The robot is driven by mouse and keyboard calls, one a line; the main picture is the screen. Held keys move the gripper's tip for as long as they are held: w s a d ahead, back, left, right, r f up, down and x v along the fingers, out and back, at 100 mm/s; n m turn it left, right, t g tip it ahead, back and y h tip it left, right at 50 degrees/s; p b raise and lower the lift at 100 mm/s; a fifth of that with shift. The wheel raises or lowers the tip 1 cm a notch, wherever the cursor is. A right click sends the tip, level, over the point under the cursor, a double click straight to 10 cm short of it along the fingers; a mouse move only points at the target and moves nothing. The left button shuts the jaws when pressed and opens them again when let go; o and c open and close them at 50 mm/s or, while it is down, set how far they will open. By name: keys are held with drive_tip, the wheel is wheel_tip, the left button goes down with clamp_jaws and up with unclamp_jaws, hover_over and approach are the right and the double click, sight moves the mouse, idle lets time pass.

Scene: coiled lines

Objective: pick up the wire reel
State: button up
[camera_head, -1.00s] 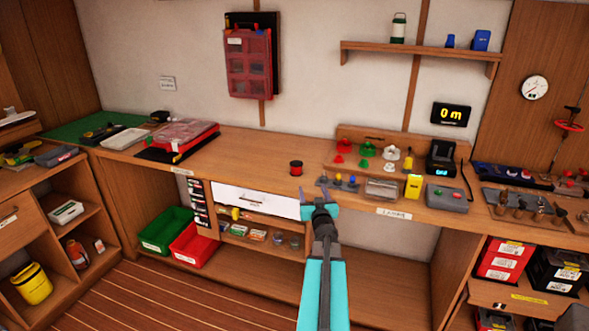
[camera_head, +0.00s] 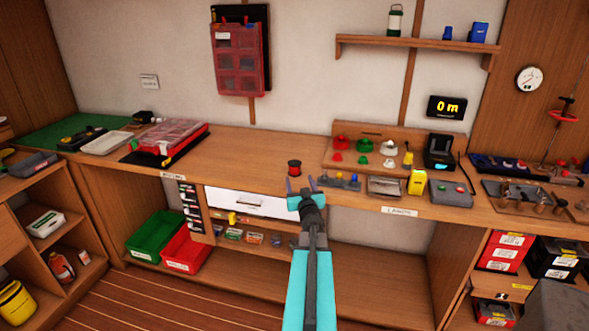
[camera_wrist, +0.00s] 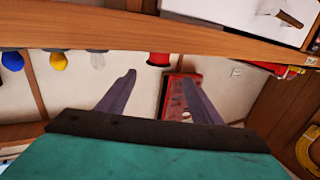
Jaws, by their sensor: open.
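The wire reel is a small spool with red windings and dark flanges (camera_head: 294,168), standing on the wooden workbench (camera_head: 240,155) near its middle. In the wrist view the reel (camera_wrist: 159,59) shows as a red shape at the bench edge, beyond and between my fingers. My gripper (camera_head: 301,185) is open and empty, in front of the bench's front edge and just below the reel in the head view. Its two fingers (camera_wrist: 158,98) are spread apart in the wrist view, and neither touches the reel.
A red organizer case (camera_head: 170,137) lies to the left. The bench between case and reel is clear.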

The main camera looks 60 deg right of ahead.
sight(295, 167)
drive_tip(key=shift+d, duration=0.1)
drive_tip(key=shift+p+x, duration=0.55)
drive_tip(key=shift+x, duration=3.7)
drive_tip(key=shift+d, duration=0.1)
drive_tip(key=shift+p+x, duration=0.7)
drive_tip(key=shift+x, duration=1.85)
drive_tip(key=c, duration=1.1)
drive_tip(key=shift+o, duration=0.2)
drive_tip(key=shift+r+p, duration=1.15)
drive_tip(key=shift+r, duration=3.85)
